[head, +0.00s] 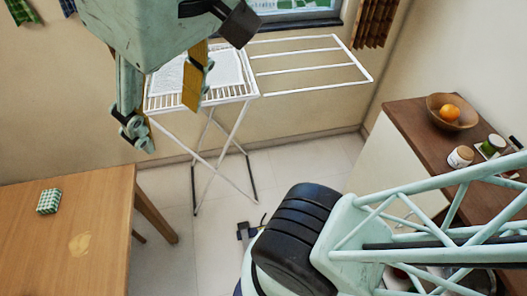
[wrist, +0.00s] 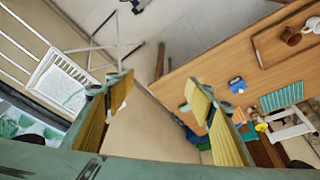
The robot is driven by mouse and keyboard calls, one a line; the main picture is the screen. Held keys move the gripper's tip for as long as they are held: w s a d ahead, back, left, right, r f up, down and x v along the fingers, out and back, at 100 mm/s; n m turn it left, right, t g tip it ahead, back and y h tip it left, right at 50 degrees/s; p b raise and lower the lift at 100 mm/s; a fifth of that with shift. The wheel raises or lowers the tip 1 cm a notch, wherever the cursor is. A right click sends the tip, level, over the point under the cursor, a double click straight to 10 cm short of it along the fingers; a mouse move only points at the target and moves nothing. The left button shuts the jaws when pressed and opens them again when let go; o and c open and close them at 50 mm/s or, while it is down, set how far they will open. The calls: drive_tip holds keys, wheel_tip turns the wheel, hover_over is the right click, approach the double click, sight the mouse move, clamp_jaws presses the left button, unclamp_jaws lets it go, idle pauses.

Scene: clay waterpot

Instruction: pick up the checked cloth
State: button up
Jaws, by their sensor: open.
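A small green-and-white checked cloth (head: 49,201), which looks folded, lies on the wooden table (head: 85,240) at the left of the head view. I cannot pick it out with certainty in the wrist view. My gripper (head: 165,106) is raised in the upper part of the head view, well apart from the cloth, which is lower and to the left. Its yellow-padded fingers also show in the wrist view (wrist: 157,85), spread wide with nothing between them. In the head view my gripper hides part of the white drying rack (head: 313,70).
A white cloth (head: 222,70) lies on the rack. A brown cabinet (head: 408,112) at right holds a bowl (head: 436,104) with an orange fruit and jars. In the wrist view, a green striped item (wrist: 282,96) and a blue item (wrist: 236,85) lie on the table. Tiled floor separates table and cabinet.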

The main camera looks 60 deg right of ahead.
drive_tip(key=shift+o, duration=0.7)
drive_tip(key=shift+s+f, duration=0.3)
drive_tip(key=shift+f, duration=0.1)
drive_tip(key=o, duration=0.5)
drive_tip(key=shift+s+f, duration=0.1)
drive_tip(key=shift+f, duration=0.1)
